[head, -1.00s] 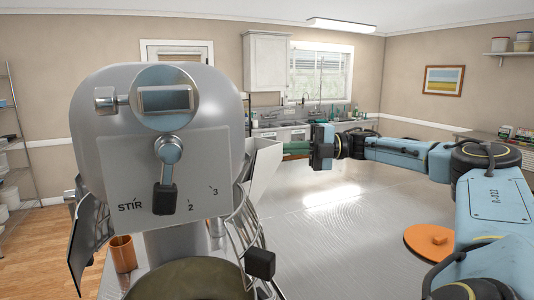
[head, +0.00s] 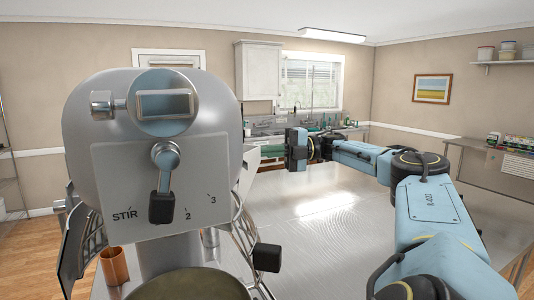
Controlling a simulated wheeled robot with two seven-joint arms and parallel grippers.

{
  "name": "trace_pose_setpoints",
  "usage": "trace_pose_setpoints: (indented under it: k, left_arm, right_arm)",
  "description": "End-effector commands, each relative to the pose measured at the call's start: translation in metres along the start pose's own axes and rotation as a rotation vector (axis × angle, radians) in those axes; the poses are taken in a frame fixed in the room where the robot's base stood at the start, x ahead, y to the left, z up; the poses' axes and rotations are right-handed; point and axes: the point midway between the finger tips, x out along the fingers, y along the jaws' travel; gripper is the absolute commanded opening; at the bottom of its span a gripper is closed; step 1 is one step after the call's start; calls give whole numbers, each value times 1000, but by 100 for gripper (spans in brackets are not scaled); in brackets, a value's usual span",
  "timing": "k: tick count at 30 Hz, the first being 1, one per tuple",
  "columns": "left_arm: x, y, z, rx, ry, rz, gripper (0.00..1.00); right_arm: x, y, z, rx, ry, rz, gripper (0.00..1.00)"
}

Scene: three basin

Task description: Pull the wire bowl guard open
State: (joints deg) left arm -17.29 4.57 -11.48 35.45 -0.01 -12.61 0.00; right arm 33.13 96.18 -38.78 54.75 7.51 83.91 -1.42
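A large grey stand mixer (head: 150,130) fills the left of the head view, with a dial, a lever and the word STIR on its front. The wire bowl guard (head: 238,245) shows as curved metal wires below the mixer head, with a black knob (head: 267,257) at its right front. The dark bowl (head: 190,285) is at the bottom edge. My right gripper (head: 262,153) is to the right of and behind the mixer head, above and apart from the knob. Its fingers point left, seen edge-on and partly hidden, so their opening is unclear. My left gripper is out of view.
A shiny steel table (head: 325,225) stretches to the right and is mostly clear. A copper cup (head: 114,266) stands at the mixer's left. A side counter (head: 500,165) with boxes stands along the right wall. A sink counter is at the back.

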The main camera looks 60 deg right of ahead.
Motion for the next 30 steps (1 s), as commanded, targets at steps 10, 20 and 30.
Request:
trace_pose_setpoints:
  k: [10,20,30]
  left_arm:
    - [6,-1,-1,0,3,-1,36]
    - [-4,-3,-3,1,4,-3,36]
    - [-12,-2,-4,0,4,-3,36]
  right_arm:
    - [-19,-1,0,-3,3,5,0]
    - [-63,3,2,-5,0,7,0]
    - [-78,-1,2,4,-1,4,0]
